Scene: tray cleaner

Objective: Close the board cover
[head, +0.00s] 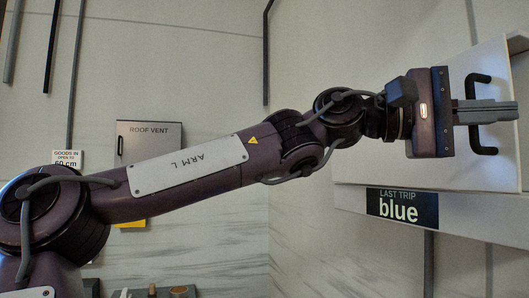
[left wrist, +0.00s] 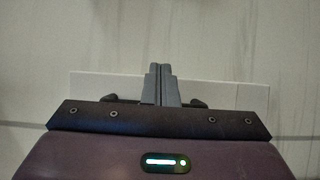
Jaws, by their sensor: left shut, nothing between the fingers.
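A white panel (head: 465,170), which looks like the board cover, stands at the right of the head view with a black bar handle (head: 484,150) on it. It also shows as a pale strip in the left wrist view (left wrist: 235,93). My left gripper (head: 515,111) is shut and empty, its fingers crossing in front of the handle's middle and hiding it. In the left wrist view the shut fingers (left wrist: 161,70) lie between the two dark handle ends. I cannot tell whether they touch the handle or panel. My right gripper is not in view.
A label reading "LAST TRIP blue" (head: 402,208) sits below the panel on a white ledge. A grey box marked "ROOF VENT" (head: 150,137) and a "GOODS IN" sign (head: 66,158) are on the left wall. Small objects (head: 152,291) stand at the bottom left.

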